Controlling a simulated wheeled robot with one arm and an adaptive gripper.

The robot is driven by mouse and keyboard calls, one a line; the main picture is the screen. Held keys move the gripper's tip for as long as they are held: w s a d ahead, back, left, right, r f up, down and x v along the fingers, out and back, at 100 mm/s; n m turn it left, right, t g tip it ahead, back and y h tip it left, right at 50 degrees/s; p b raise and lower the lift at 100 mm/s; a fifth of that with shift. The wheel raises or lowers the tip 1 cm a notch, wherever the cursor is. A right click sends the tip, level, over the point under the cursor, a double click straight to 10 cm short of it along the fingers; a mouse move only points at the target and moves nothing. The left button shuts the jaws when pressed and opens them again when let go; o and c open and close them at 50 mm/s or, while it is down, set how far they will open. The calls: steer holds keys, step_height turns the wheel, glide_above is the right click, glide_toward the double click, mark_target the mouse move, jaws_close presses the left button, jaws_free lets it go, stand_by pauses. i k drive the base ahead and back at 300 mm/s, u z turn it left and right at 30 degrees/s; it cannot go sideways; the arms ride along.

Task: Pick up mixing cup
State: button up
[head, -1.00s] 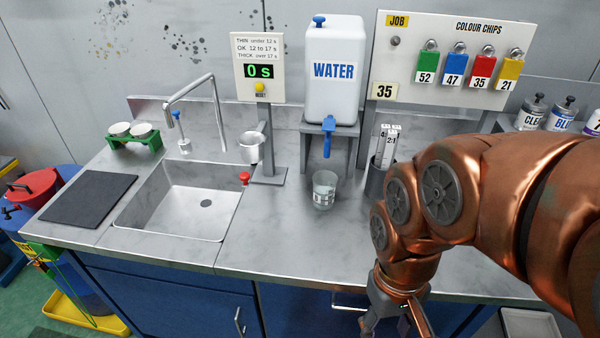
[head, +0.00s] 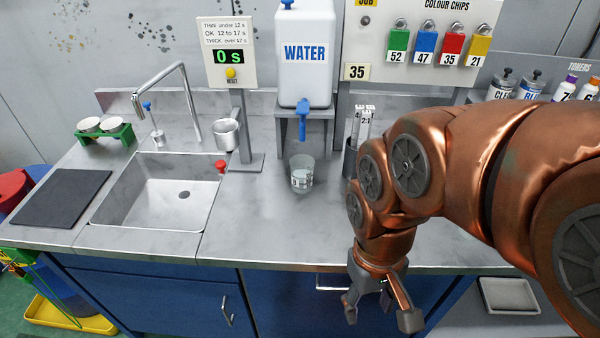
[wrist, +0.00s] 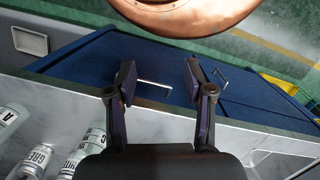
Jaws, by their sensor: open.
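A clear mixing cup (head: 302,174) with printed marks stands upright on the grey counter, below the blue tap of the water tank. It looks partly filled with something pale. My gripper (head: 382,312) hangs in front of the counter's front edge, lower than and to the right of the cup. It is open and empty, with its fingers apart. In the wrist view my gripper (wrist: 158,82) shows both fingers spread over the blue cabinet front. The mixing cup does not show in the wrist view.
The water tank (head: 305,55) stands on a metal stand behind the cup. A sink (head: 160,190) and a timer post (head: 243,125) are to the left. A holder with measuring sticks (head: 352,158) is close right of the cup. The counter (head: 270,225) in front of the cup is clear.

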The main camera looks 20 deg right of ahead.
mark_target(302, 165)
steer(key=z, duration=3.3)
steer(key=k, duration=1.95)
steer(key=u, duration=2.25)
steer(key=i, duration=0.5)
